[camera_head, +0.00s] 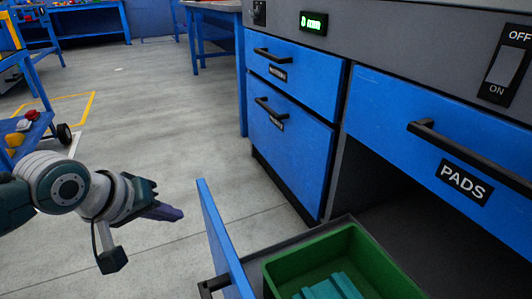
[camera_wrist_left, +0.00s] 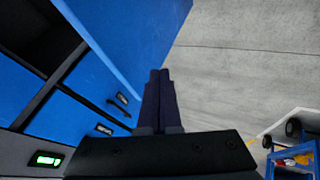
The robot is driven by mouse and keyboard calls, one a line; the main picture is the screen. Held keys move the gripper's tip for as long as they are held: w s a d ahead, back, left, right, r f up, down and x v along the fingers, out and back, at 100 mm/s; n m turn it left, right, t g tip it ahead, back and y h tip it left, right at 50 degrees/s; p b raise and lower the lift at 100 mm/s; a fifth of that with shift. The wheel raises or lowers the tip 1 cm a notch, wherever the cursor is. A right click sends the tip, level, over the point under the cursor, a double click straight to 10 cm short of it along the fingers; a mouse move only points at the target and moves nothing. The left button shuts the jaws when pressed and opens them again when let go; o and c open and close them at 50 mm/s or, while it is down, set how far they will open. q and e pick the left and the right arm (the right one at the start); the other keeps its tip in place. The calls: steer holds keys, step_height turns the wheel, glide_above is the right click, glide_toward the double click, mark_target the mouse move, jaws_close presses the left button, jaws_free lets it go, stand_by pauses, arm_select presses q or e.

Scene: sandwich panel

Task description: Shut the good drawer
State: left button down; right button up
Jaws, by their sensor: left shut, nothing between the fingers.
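A lower drawer stands pulled out from the cabinet, its blue front panel (camera_head: 223,245) seen nearly edge-on; its label is not readable, so I cannot confirm that it is the good drawer. A black handle (camera_head: 213,285) sticks out from its outer face. A green bin (camera_head: 345,240) holding teal pieces (camera_head: 330,287) sits inside. My left gripper (camera_head: 178,213) is shut and empty, left of the panel and apart from it in the head view. In the left wrist view its fingers (camera_wrist_left: 159,75) are together beside a large blue panel (camera_wrist_left: 130,35). My right gripper is not in view.
A closed drawer labelled PADS (camera_head: 440,140) is above the open one. Two more closed blue drawers (camera_head: 295,75) are further left. A blue cart (camera_head: 30,125) with coloured items stands at the far left. The grey floor (camera_head: 160,100) between is clear.

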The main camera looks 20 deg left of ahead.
mark_target(205, 211)
arm_select(q)
steer(key=w+d+b, duration=0.1)
steer(key=w+d, duration=0.1)
steer(key=w, duration=0.1)
steer(key=shift+d+r, duration=0.15)
steer(key=shift+d, duration=0.15)
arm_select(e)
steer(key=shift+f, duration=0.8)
arm_select(q)
steer(key=shift+d, duration=0.1)
